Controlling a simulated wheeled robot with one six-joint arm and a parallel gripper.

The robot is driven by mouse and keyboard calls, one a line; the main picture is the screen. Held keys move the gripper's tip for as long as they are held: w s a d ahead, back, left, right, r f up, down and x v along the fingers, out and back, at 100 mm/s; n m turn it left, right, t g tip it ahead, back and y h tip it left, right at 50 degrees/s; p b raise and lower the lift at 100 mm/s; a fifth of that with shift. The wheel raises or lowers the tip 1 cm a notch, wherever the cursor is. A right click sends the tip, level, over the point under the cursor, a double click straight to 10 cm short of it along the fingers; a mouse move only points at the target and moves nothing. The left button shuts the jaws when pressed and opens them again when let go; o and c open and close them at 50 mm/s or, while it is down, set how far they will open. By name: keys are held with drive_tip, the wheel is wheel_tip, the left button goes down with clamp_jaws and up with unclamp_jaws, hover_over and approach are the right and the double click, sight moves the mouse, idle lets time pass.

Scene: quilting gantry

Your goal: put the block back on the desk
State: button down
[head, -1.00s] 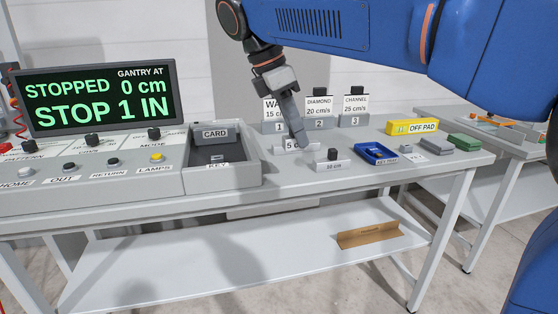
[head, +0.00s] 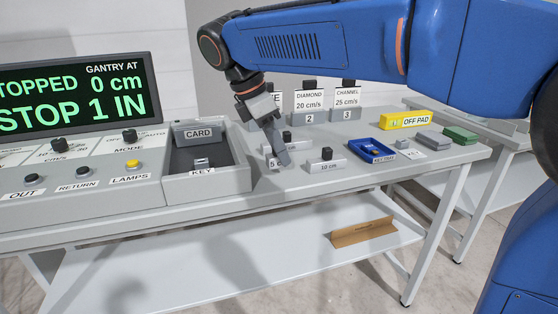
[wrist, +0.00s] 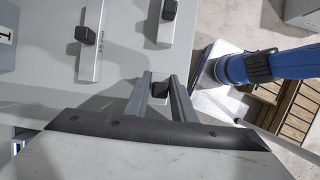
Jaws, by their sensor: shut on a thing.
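My gripper (head: 282,160) points down over the middle of the desk (head: 242,208). In the wrist view its fingers (wrist: 160,92) are shut on a small block's black knob (wrist: 160,90). A pale block face with a label starting with "5" (head: 274,163) shows beside the fingertips; the rest is hidden. I cannot tell whether the held block touches the desk. A 10 cm block (head: 326,166) with a black knob stands just right of my gripper, and in the wrist view (wrist: 166,30). Another long, knobbed block (head: 302,147) stands behind it, also in the wrist view (wrist: 91,62).
A grey tray (head: 222,186) with a key and card slot is left of my gripper. A blue key tray (head: 361,150), yellow OFF PAD box (head: 400,119) and grey and green blocks lie right. Numbered signs (head: 310,102) stand behind. Bare desk lies in front of my gripper.

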drive_tip(key=shift+f, duration=1.45)
drive_tip(key=shift+f, duration=0.1)
drive_tip(key=c, duration=1.5)
unclamp_jaws()
drive_tip(key=v, duration=1.2)
drive_tip(key=s+d+f+m+y, duration=0.1)
drive_tip(key=s+d+f+m, duration=0.15)
drive_tip(key=d, duration=0.45)
drive_tip(key=s+d+f+m+y, duration=0.1)
drive_tip(key=s+d+f+m, duration=0.1)
drive_tip(key=d+f+m, duration=0.35)
drive_tip(key=s+d+f+m+y, duration=0.1)
drive_tip(key=s+d+f+m, duration=0.1)
drive_tip(key=d, duration=0.6)
drive_tip(key=s+d+f+m+t, duration=0.1)
drive_tip(key=s+d+f+m, duration=0.2)
drive_tip(key=s+f, duration=0.1)
drive_tip(key=s+d+f+m+t, duration=0.1)
drive_tip(key=s+d+f+m, duration=0.3)
drive_tip(key=f, duration=0.3)
drive_tip(key=s+d+f+m+t+y, duration=0.1)
drive_tip(key=s+d+f+m, duration=0.2)
drive_tip(key=s+f+m, duration=0.1)
drive_tip(key=shift+s+d+f+t, duration=0.15)
drive_tip(key=shift+s+d+f, duration=0.1)
drive_tip(key=shift+f, duration=0.35)
drive_tip(key=shift+s+d+f+t, duration=0.15)
drive_tip(key=shift+s+f, duration=0.1)
drive_tip(key=shift+f, duration=0.3)
